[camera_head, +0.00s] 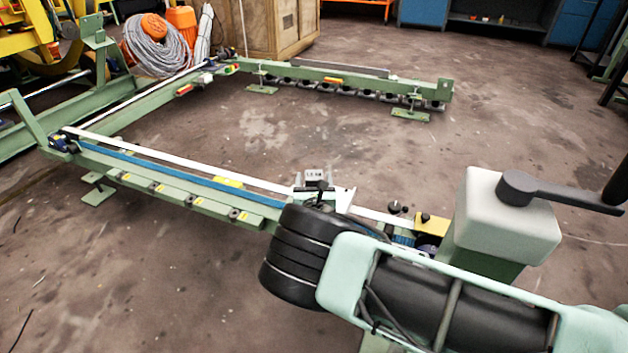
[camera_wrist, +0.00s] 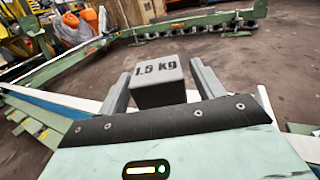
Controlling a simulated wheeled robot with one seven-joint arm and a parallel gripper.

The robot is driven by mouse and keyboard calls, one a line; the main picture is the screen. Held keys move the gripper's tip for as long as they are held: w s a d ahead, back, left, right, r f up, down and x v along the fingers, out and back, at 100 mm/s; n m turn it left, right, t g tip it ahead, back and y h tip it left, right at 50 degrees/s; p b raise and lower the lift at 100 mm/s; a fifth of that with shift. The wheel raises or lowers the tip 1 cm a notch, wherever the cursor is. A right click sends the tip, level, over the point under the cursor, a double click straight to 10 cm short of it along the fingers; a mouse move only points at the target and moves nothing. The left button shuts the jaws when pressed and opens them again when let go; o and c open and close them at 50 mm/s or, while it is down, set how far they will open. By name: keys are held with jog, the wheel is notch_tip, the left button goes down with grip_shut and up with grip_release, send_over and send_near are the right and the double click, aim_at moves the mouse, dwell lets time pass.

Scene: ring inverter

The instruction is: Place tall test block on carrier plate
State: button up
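A grey test block (camera_wrist: 158,85) marked "1.5 kg" stands between the two fingers of my gripper (camera_wrist: 160,68). In the head view the block (camera_head: 316,174) shows just beyond my wrist, over the near rail. I cannot tell whether its underside, hidden from view, rests on anything. Pale flat parts, perhaps the carrier plate, show beside my gripper in the head view (camera_head: 343,197); my wrist covers much of them.
The near green rail (camera_head: 190,197) carries a white strip and blue belt. A far rail with rollers (camera_head: 340,85) and a left cross rail (camera_head: 150,100) frame open floor. A pale block-shaped housing (camera_head: 505,222) with a dark lever stands right of my wrist. A wooden crate (camera_head: 270,28) is behind.

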jog(key=shift+r, duration=0.2)
jog(key=s+p, duration=0.5)
jog(key=s, duration=0.7)
jog(key=shift+f, duration=0.1)
